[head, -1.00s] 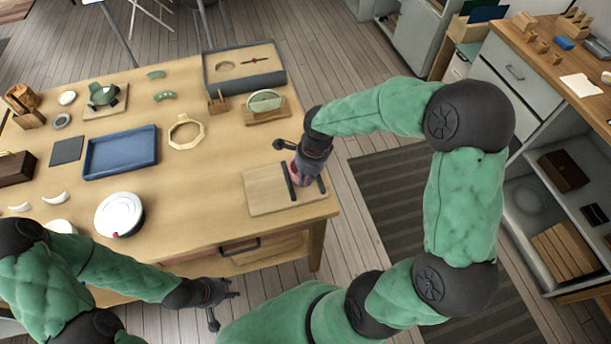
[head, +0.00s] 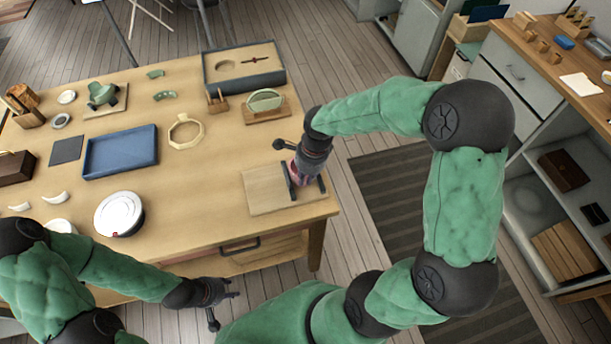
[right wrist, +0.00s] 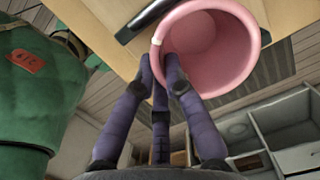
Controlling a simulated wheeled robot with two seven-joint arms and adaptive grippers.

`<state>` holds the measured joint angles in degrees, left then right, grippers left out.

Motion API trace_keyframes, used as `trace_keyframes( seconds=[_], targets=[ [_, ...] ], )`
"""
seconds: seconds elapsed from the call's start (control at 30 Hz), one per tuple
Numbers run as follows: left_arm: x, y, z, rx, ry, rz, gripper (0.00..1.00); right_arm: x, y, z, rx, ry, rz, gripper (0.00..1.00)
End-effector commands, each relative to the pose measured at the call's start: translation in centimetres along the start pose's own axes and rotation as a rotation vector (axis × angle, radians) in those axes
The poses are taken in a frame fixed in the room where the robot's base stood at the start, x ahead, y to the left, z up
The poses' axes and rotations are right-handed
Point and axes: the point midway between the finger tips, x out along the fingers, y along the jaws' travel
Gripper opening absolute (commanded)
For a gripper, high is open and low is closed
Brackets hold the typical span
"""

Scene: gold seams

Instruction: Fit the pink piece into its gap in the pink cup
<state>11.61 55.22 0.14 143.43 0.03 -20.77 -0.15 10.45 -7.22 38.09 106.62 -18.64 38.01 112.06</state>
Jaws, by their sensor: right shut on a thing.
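The pink cup (right wrist: 215,45) stands mouth towards the camera in the right wrist view, with a pale mark on its left rim. In the head view the cup is mostly hidden by my right gripper (head: 296,170), over a wooden board with dark bars. In the right wrist view, my right gripper (right wrist: 166,70) is shut at the cup's near wall. I cannot make out the pink piece apart from the cup; the fingers cover that spot, and no loose pink piece shows on the table. My left gripper (head: 222,300) is apart from the table's front edge, its fingers spread and empty.
The wooden board (head: 262,202) lies at the table's front right corner. A white round lidded dish (head: 118,213), a blue tray (head: 120,168), a wooden ring (head: 186,143) and a green dish on a stand (head: 265,102) stand elsewhere.

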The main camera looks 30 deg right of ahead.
Motion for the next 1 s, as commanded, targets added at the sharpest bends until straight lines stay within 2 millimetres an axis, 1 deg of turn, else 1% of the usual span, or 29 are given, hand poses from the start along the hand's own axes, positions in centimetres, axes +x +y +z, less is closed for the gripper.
trace_keyframes(
  seconds=[0.27, 0.3, 0.37, 0.6, 0.63, 0.7, 1.0],
  targets=[
    [0.02, -0.01, 0.00, 0.000, 0.000, 0.000, 0.40, 0.03, -0.01, -0.01, 0.000, 0.000, 0.000, 0.00],
    [0.02, -0.01, 0.00, 0.000, 0.000, 0.000, 0.40, 0.03, -0.01, -0.01, 0.000, 0.000, 0.000, 0.24],
    [0.02, -0.01, 0.00, 0.000, 0.000, 0.000, 0.40, 0.03, 0.00, -0.01, 0.000, 0.000, 0.000, 0.40],
    [0.02, -0.01, 0.00, 0.000, 0.000, 0.000, 0.40, 0.03, 0.00, -0.01, 0.000, 0.000, 0.000, 0.40],
    [0.02, -0.01, 0.00, 0.000, 0.000, 0.000, 0.40, 0.04, 0.00, -0.01, 0.000, 0.000, 0.000, 0.46],
    [0.02, -0.01, 0.00, 0.000, 0.000, 0.000, 0.40, 0.04, 0.01, -0.01, 0.000, 0.000, 0.000, 0.63],
    [0.02, -0.01, 0.00, 0.000, 0.000, 0.000, 0.40, 0.03, 0.00, -0.01, 0.000, 0.000, 0.000, 0.63]
  ],
)
